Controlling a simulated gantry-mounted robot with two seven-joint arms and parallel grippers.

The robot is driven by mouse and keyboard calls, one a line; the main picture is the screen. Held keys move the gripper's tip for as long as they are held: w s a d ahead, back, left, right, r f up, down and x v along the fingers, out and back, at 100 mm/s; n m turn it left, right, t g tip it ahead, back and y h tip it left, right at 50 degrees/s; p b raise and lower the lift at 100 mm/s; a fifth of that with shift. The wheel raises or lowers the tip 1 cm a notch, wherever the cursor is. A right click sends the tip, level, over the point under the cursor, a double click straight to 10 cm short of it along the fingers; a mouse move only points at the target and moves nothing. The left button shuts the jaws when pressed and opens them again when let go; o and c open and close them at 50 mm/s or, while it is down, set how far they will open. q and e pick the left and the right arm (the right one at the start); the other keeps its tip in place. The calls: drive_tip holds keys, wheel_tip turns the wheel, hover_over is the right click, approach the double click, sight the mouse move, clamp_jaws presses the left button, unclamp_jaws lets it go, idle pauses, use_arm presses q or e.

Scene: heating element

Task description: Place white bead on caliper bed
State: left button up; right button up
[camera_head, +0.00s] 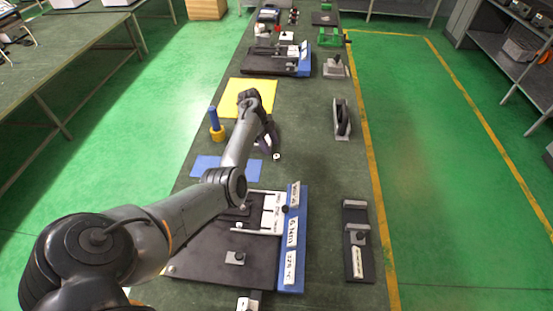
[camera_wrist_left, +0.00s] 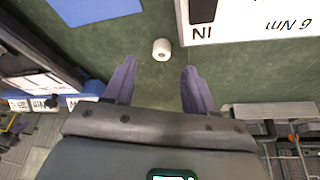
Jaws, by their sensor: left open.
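The white bead (camera_head: 276,156) is a small short cylinder lying on the dark green bench. In the left wrist view the bead (camera_wrist_left: 162,49) sits just beyond the fingertips, roughly centred between them and touching neither. My left gripper (camera_head: 264,143) is beside the bead in the head view. Its purple fingers (camera_wrist_left: 158,82) are spread and empty in the wrist view. I cannot tell for sure which fixture is the caliper bed; a dark slotted block with a pale label (camera_head: 357,262) stands at the right edge of the bench. My right gripper is not in view.
A dark plate fixture with a blue labelled strip (camera_head: 293,265) fills the near bench. A blue mat (camera_head: 208,166), a yellow mat (camera_head: 237,88) and a blue post on a yellow base (camera_head: 217,132) are near my arm. A grey stand (camera_head: 342,122) is at right.

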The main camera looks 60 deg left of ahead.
sight(275, 156)
use_arm(q)
drive_tip(key=shift+b+x, duration=0.5)
drive_tip(key=shift+x, duration=2.3)
drive_tip(key=shift+w, duration=0.15)
clamp_jaws()
drive_tip(key=shift+r, duration=0.15)
